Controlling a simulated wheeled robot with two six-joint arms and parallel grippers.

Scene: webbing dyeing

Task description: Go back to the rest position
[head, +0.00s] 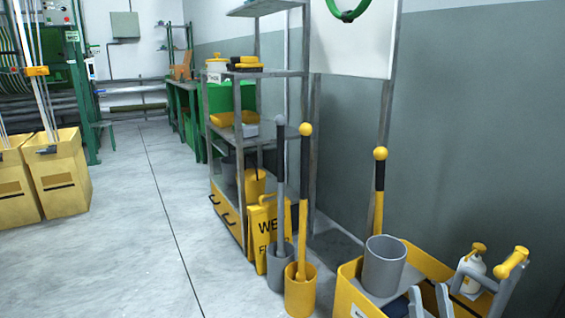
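My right gripper (429,290) shows at the bottom edge of the head view, right of centre. Only its two grey fingers are in view, pointing up and apart with nothing seen between them. It is in front of the yellow cart (349,293) and just below a grey bucket (384,266). My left gripper is not in view.
A grey shelf rack (273,73) stands in the middle, with a yellow wet floor sign (268,238) before it. Long-handled tools stand in a yellow holder (300,293) and a grey holder (280,270). Yellow boxes (62,180) stand left. The floor (120,245) between is clear.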

